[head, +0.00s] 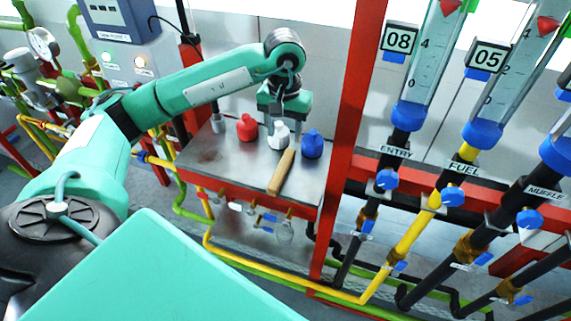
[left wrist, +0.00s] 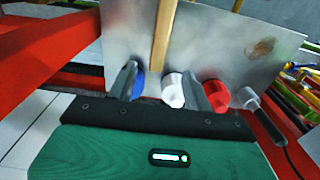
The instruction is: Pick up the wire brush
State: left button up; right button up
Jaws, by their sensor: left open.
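The wire brush (head: 281,172) lies on a steel tabletop near its front edge, its long wooden handle showing. I cannot make out its bristles. In the left wrist view, part of its wooden length (left wrist: 162,38) runs up and away from between the fingers. My left gripper (head: 290,117) is open and empty, pointing down over the back of the tabletop, behind the brush and near the bottles. Its two fingers (left wrist: 160,73) show apart in the left wrist view. My right gripper is not in view.
Red (head: 247,128), white (head: 278,136) and blue (head: 312,145) bottles stand on the steel tabletop (head: 222,160) behind the brush. A red post (head: 350,130) rises at its right. Pipes, valves and gauge tubes fill the right side. The tabletop's left part is clear.

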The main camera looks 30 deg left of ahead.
pick_arm(q)
jog(key=p, duration=0.1)
send_over(284, 164)
jog(key=f, duration=0.4)
jog(key=shift+w+a+f, duration=0.1)
jog(key=shift+w+f, duration=0.25)
jog(key=shift+w, duration=0.05)
jog(key=shift+f+p, duration=0.35)
jog(key=shift+f, duration=0.5)
jog(key=shift+s+f+p, duration=0.1)
jog(key=shift+f+p, duration=0.05)
jog(key=shift+p, duration=0.15)
jog(key=f, duration=0.1)
jog(key=f+p, duration=0.2)
jog(key=f, duration=0.1)
jog(key=shift+s, duration=0.3)
jog(key=shift+f, duration=0.35)
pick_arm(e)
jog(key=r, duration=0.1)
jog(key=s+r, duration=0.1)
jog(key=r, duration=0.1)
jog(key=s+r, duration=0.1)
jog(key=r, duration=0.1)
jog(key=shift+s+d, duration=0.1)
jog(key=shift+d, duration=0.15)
pick_arm(q)
grip_shut()
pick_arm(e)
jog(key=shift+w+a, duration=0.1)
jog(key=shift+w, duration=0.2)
